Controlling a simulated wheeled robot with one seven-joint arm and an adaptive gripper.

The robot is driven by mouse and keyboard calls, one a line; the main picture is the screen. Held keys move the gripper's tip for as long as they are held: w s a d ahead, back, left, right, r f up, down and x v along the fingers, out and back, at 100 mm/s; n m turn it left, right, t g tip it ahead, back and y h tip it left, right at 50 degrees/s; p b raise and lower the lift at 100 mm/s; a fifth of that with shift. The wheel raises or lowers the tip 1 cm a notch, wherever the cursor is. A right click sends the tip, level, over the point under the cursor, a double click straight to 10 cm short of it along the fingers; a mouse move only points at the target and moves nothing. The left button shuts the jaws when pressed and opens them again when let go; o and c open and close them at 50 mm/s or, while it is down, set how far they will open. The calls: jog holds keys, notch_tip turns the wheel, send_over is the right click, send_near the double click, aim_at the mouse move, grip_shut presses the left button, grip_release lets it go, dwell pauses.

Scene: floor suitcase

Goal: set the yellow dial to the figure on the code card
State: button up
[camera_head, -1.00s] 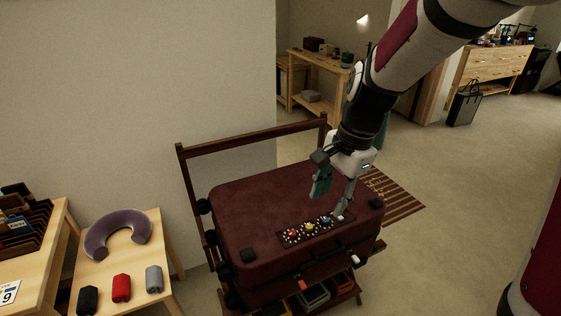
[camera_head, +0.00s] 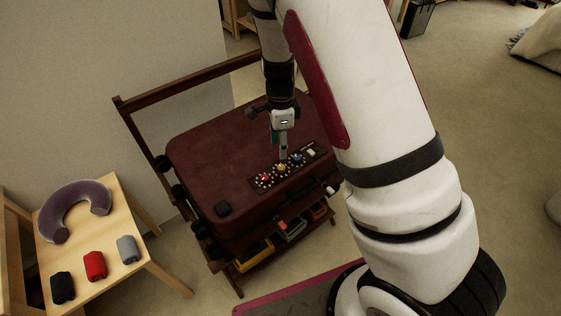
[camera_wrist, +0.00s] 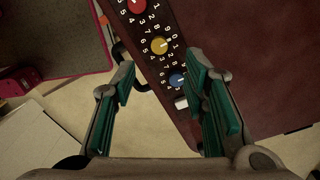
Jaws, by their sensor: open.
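The yellow dial (camera_head: 281,168) is the middle one of three dials on a dark panel on the maroon suitcase (camera_head: 205,150). The red dial (camera_head: 265,177) and blue dial (camera_head: 297,158) flank it. In the wrist view the yellow dial (camera_wrist: 159,45) has white figures around it; its setting is too small to tell. My gripper (camera_head: 281,150) is above the panel. In the wrist view my gripper (camera_wrist: 165,100) is open and empty, its green pads wide apart, with the blue dial (camera_wrist: 176,79) between them in the picture. The code card is not in view now.
The suitcase lies on a dark wooden rack with a rail (camera_head: 190,80) behind it and bins (camera_head: 290,228) below. A wooden table (camera_head: 125,225) at left holds a purple neck pillow (camera_head: 62,215) and three small rolls. Carpet (camera_head: 480,130) is open at right.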

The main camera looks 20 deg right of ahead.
aim_at(281, 166)
jog(key=f, duration=0.8)
jog(key=shift+s+f, duration=0.15)
jog(key=shift+s, duration=0.05)
grip_shut()
